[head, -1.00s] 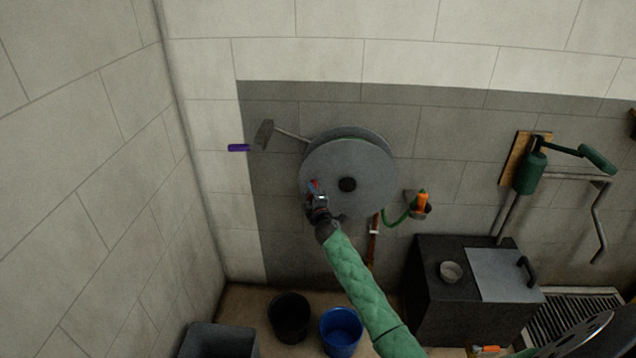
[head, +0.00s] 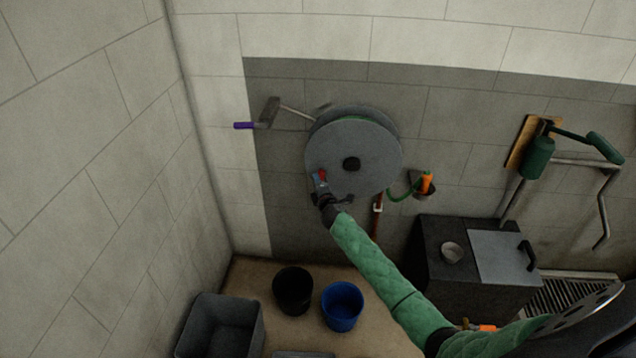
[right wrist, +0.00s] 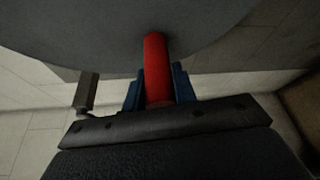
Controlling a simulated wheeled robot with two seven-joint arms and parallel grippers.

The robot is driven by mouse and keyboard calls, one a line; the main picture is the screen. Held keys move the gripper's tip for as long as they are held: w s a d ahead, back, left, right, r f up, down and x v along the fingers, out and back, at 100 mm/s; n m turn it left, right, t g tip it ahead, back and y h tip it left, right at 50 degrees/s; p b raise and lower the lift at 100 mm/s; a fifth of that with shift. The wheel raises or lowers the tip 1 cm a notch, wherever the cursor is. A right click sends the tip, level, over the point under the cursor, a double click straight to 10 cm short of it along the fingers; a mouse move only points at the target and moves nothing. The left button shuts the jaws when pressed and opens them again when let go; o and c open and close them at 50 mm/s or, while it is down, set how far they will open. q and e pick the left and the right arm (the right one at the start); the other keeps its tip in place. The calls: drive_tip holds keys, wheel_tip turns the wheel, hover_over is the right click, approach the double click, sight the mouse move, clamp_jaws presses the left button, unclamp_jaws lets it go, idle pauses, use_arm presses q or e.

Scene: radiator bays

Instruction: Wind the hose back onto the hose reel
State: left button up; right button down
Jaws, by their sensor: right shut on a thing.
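The grey hose reel (head: 370,140) is on the wall, with a black hub at its middle. A little green hose (head: 403,193) runs from behind its lower right to an orange nozzle (head: 427,183) in a wall holder. My right gripper (head: 320,182) is at the reel's lower left, shut on the red crank handle (head: 322,174). In the right wrist view, the handle (right wrist: 157,65) stands out from the disc between the blue fingers. The hose wound behind the disc is mostly hidden. My left gripper is not in view.
A purple-handled tool (head: 268,112) sticks out left of the reel. Below are a black bucket (head: 293,291), a blue bucket (head: 342,306) and a grey bin (head: 222,325). A dark cabinet (head: 435,265) with a small bowl (head: 452,253) stands at right, below a green wall device (head: 537,157).

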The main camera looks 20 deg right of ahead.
drive_tip(key=c, duration=1.1)
unclamp_jaws()
drive_tip(key=shift+s, duration=0.5)
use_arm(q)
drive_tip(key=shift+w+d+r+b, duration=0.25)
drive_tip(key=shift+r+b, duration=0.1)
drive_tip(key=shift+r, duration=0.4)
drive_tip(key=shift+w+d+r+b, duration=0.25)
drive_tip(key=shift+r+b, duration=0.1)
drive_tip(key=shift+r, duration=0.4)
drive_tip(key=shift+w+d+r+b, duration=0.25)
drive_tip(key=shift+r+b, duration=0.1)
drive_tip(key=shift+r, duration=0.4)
use_arm(e)
drive_tip(key=shift+s+a+r, duration=0.1)
drive_tip(key=shift+s+a, duration=0.1)
drive_tip(key=shift+s, duration=0.9)
drive_tip(key=shift+s+a+r, duration=0.15)
drive_tip(key=shift+s+a, duration=0.05)
drive_tip(key=shift+s, duration=0.95)
drive_tip(key=shift+s+a+r, duration=0.1)
drive_tip(key=shift+s+a, duration=0.1)
drive_tip(key=shift+s, duration=0.9)
